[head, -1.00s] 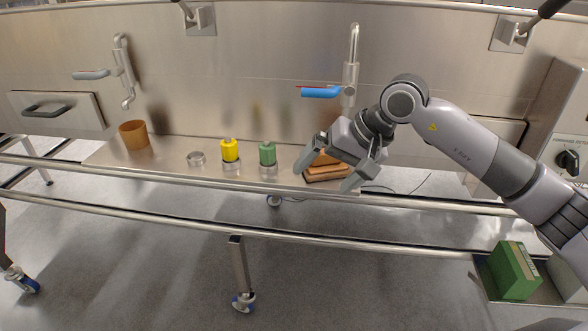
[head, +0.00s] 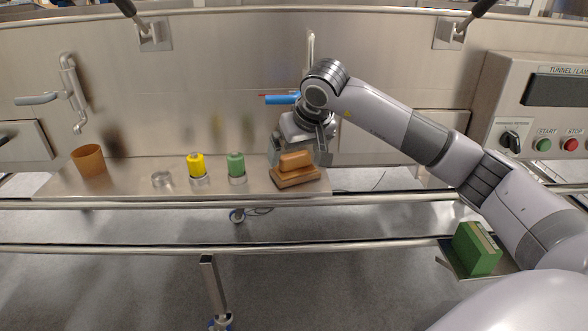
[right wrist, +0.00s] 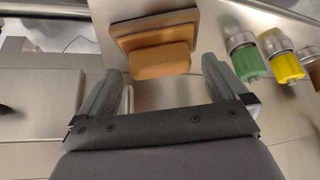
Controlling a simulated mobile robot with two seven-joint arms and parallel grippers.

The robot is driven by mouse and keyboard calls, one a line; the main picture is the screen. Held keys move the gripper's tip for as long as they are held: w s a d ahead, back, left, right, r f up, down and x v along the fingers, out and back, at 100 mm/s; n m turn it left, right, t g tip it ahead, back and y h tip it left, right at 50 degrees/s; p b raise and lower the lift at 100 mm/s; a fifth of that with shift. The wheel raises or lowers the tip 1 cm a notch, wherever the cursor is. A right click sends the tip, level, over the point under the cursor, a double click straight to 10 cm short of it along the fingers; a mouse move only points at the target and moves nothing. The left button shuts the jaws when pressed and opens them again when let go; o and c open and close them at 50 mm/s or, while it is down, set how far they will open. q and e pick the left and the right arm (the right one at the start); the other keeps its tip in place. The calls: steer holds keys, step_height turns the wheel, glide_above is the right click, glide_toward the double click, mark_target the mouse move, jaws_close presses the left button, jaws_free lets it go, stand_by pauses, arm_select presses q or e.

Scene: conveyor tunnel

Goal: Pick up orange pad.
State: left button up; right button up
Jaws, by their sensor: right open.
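The orange pad (head: 296,160) lies on top of a brown wooden block (head: 297,178) near the right end of the steel shelf. My right gripper (head: 299,152) is at the pad, coming from behind and above it in the head view. In the right wrist view the orange pad (right wrist: 161,59) lies ahead of the open fingers (right wrist: 161,72), roughly centred between them. The fingers look empty, and I cannot tell how far the pad is from their tips. My left gripper is not in view.
Rails (head: 150,203) run in front. A green box (head: 476,248) sits in a tray at right.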

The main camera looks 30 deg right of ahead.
steer(key=shift+x, duration=1.05)
steer(key=c, duration=0.8)
steer(key=shift+a+r, duration=0.1)
steer(key=shift+r, duration=0.05)
